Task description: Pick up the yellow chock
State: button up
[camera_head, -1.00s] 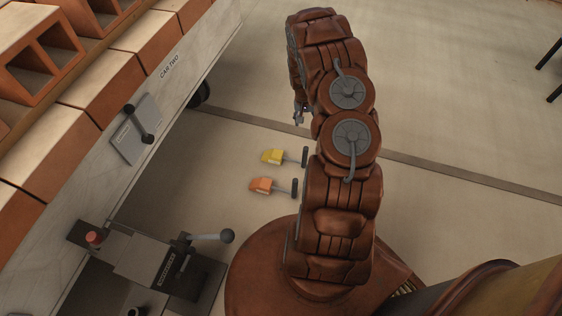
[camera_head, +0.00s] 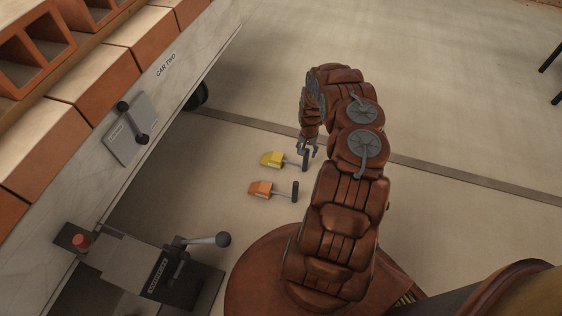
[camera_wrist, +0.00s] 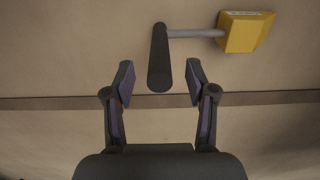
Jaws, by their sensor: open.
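The yellow chock (camera_head: 272,159) lies on the floor, with a grey rod running right to a dark crossbar handle (camera_head: 305,160). In the wrist view the yellow block (camera_wrist: 245,32) is at the upper right and its dark handle (camera_wrist: 160,58) is near the middle, ahead of the gap between my fingertips. My gripper (camera_head: 309,148) is open and empty, close to the handle in the head view. In the wrist view my gripper (camera_wrist: 159,80) has one finger on each side of the handle's near end. I cannot tell whether it touches.
An orange chock (camera_head: 261,189) with a similar handle lies just below the yellow one. The brick-loaded car (camera_head: 150,75) stands at left, with a lever box (camera_head: 165,275) at lower left. Floor at right is open.

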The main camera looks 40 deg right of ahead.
aim_at(306, 156)
jog(key=shift+w+d+f+b, duration=0.15)
jog(key=shift+f+b, duration=0.7)
jog(key=shift+f, duration=1.65)
grip_shut()
